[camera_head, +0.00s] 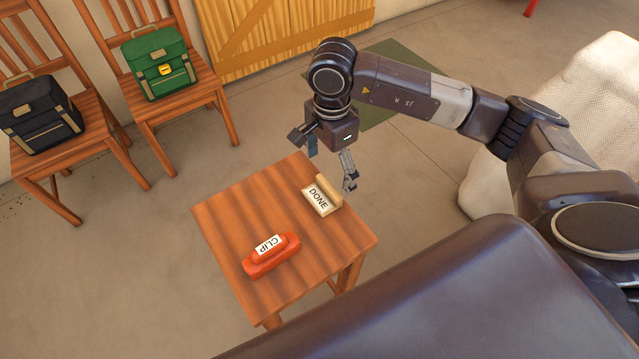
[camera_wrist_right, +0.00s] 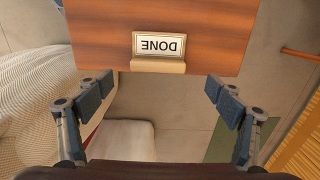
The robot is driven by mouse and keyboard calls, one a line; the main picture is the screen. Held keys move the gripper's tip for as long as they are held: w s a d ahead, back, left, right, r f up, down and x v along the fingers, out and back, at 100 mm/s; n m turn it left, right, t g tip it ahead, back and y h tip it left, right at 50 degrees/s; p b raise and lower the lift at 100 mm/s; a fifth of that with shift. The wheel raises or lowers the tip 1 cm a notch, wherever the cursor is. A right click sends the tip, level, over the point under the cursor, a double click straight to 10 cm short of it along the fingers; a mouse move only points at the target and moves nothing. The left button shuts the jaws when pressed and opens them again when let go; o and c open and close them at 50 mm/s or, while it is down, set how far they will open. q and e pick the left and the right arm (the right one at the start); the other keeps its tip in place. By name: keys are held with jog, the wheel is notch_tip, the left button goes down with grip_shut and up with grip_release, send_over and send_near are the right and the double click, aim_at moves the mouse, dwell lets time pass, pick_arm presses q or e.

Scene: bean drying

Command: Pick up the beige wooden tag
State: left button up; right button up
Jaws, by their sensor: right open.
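The beige wooden tag (camera_head: 325,197) has a white face marked DONE. It lies on the small wooden table near the table's far right edge. In the right wrist view the tag (camera_wrist_right: 159,48) sits at the table's near edge, upside down in the picture, ahead of and between the two fingers. My right gripper (camera_head: 331,167) is open and empty, above and just beyond the tag, not touching it. Its spread fingers also show in the right wrist view (camera_wrist_right: 160,98). My left gripper is not in view.
The small wooden table (camera_head: 232,222) also holds a red clip (camera_head: 271,255) labelled CLIP. Chairs carry a green backpack (camera_head: 157,66) and a dark backpack (camera_head: 40,114) at the left. A pale woven-covered piece (camera_head: 585,110) stands at the right. The table between tag and clip is bare.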

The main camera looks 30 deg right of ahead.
aim_at(326, 188)
jog(key=f, duration=0.1)
jog(key=f+p, duration=0.1)
jog(key=s+f, duration=0.1)
jog(key=shift+a, duration=0.3)
jog(key=shift+w+a+f+p, duration=0.1)
jog(key=shift+f+p, duration=0.15)
jog(key=shift+f, duration=0.4)
jog(key=shift+w+a+f+p, duration=0.1)
jog(key=shift+f+p, duration=0.1)
jog(key=shift+f, duration=0.85)
jog(key=c, duration=0.5)
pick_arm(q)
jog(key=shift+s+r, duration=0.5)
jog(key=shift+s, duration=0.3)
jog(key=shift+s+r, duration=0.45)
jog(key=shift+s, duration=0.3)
pick_arm(e)
jog(key=c, duration=0.7)
jog(key=shift+o, duration=0.2)
jog(key=shift+w, duration=0.1)
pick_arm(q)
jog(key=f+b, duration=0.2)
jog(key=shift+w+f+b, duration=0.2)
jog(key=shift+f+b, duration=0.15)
pick_arm(e)
notch_tip(326, 188, up, 20)
